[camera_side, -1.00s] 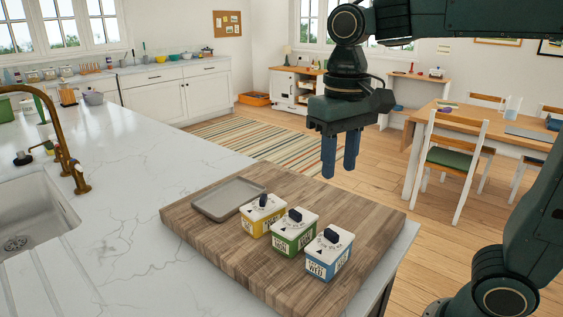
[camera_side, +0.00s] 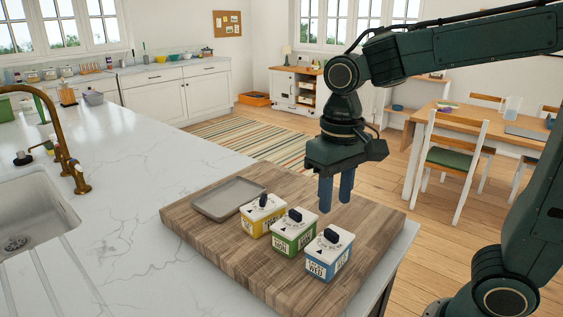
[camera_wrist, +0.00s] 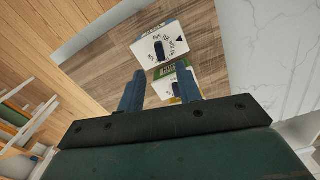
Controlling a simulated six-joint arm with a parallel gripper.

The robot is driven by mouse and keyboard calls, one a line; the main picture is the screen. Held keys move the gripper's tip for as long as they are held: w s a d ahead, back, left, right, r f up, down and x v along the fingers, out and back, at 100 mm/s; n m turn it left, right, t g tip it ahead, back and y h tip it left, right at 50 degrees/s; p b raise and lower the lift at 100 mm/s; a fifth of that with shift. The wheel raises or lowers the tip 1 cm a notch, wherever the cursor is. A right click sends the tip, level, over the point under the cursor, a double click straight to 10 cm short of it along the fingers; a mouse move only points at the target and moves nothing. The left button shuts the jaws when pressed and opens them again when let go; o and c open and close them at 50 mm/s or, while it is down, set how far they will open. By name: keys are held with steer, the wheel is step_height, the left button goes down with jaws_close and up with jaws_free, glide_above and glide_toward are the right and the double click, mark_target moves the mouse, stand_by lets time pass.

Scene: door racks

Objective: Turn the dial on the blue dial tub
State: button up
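The blue dial tub (camera_side: 328,252) is the nearest of three tubs in a row on a wooden board. It has a white lid with a dark dial knob (camera_side: 332,236). In the wrist view a white lid with day lettering (camera_wrist: 171,40), apparently the blue tub's, lies beyond my fingers (camera_wrist: 160,88). Its dark knob (camera_wrist: 159,50) shows there. The green tub (camera_side: 293,232) stands beside it, and the yellow tub (camera_side: 263,215) is farthest.
A grey tray (camera_side: 228,197) lies on the wooden board (camera_side: 215,239) beyond the tubs. The marble counter (camera_side: 130,215) is clear to the left, with a sink (camera_side: 25,215) and brass tap (camera_side: 72,170). The board's right part is bare.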

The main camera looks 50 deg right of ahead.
mark_target(332, 232)
steer(key=shift+f, duration=3.6)
jaws_close()
